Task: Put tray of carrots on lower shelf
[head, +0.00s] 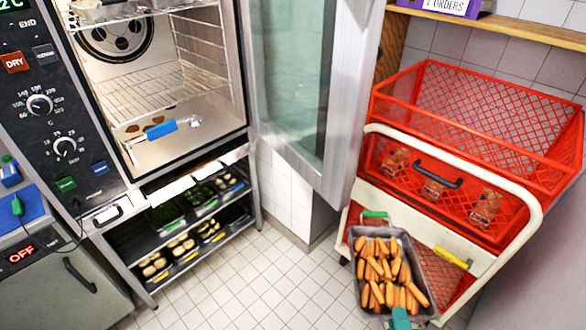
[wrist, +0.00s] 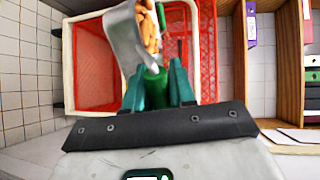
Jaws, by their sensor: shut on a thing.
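The metal tray of carrots (head: 412,257) is at the lower right of the head view, filled with orange carrots. My gripper (head: 400,318) shows as a teal tip at its near end. In the wrist view the teal fingers of my gripper (wrist: 158,88) are shut on a green handle, with the tray (wrist: 122,38) and some carrots beyond. A rack under the oven has two levels. Its lower shelf (head: 205,263) bears trays of pale, round food; the level above holds trays with green food. The tray of carrots is well to the right of this rack.
A cream trolley (head: 538,225) with red crates (head: 470,120) stands right behind the held tray. The oven's glass door (head: 290,80) hangs open between rack and trolley. White tiled floor (head: 270,275) lies clear between rack and tray.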

